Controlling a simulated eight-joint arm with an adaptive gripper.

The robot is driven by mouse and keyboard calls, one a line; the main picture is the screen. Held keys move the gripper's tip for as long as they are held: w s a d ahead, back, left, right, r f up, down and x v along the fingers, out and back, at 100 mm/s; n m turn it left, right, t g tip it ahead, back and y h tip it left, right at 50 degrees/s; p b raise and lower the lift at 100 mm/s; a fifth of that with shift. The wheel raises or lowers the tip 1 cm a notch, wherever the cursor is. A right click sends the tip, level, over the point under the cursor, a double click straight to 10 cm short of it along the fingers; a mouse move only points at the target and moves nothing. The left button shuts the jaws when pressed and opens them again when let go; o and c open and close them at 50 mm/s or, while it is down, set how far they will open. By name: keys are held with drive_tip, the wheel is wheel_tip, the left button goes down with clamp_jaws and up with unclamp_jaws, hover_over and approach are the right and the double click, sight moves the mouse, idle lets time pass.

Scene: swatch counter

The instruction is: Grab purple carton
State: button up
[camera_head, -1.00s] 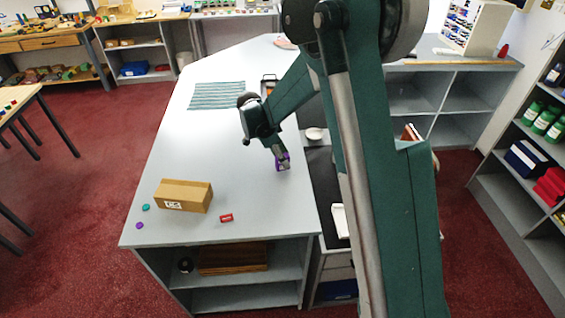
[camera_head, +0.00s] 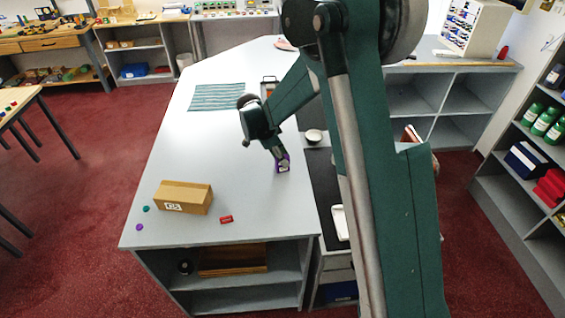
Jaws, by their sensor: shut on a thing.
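The purple carton (camera_head: 283,168) is small and stands near the right edge of the white counter, with a pale label on its front. My gripper (camera_head: 280,156) reaches down onto it from above and is shut on its upper part. The fingers hide part of the carton's top. I cannot tell whether the carton touches the counter.
A brown cardboard box (camera_head: 184,197) lies at the front left of the counter (camera_head: 215,140). A small red box (camera_head: 226,219) and two small round pieces, teal (camera_head: 146,209) and purple (camera_head: 139,227), lie nearby. A striped mat (camera_head: 217,96) lies further back. A white bowl (camera_head: 313,135) stands to the right.

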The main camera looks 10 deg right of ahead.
drive_tip(key=shift+r, duration=5)
